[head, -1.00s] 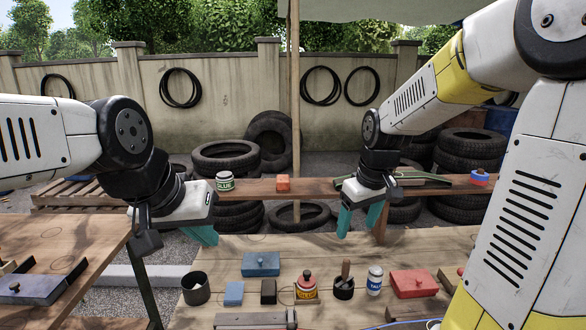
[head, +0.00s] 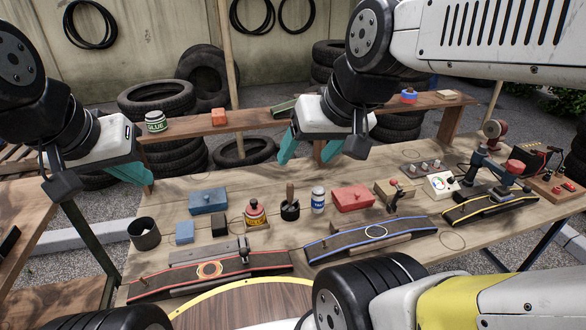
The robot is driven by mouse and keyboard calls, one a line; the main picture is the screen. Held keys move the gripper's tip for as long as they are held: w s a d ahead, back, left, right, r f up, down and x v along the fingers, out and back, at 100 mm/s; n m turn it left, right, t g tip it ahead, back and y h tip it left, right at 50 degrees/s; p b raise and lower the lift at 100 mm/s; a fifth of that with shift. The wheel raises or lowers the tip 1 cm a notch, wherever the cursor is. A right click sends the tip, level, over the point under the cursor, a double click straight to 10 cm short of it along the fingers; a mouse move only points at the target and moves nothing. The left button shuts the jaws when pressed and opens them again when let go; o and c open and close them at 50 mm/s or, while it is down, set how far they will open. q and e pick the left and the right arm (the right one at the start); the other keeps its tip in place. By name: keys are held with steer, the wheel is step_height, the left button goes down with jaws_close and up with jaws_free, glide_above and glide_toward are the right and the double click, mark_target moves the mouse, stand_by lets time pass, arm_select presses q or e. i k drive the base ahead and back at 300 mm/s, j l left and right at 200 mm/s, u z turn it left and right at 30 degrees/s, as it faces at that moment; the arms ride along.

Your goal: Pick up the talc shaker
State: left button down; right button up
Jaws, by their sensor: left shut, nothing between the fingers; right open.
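The talc shaker (head: 318,200) is a small white and blue container with a blue label. It stands upright on the wooden bench (head: 275,238), between a dark cup holding a wooden-handled tool and a red box. My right gripper (head: 305,150) has teal fingers and is open and empty, above and behind the shaker, apart from it. My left gripper (head: 135,172) is shut and empty, well to the left above the bench's left end.
Dark strips with red (head: 212,276) and blue (head: 373,238) edges lie in front. A glue jar (head: 156,122) sits on the rear shelf.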

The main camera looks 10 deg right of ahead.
mark_target(317, 192)
steer(key=k+l, duration=0.1)
steer(key=l, duration=0.25)
steer(key=k+l, duration=0.1)
steer(key=l, duration=0.25)
steer(key=k+l, duration=0.1)
steer(key=l, duration=0.25)
steer(key=k+l, duration=0.1)
steer(key=l, duration=0.25)
steer(key=i+u, duration=0.05)
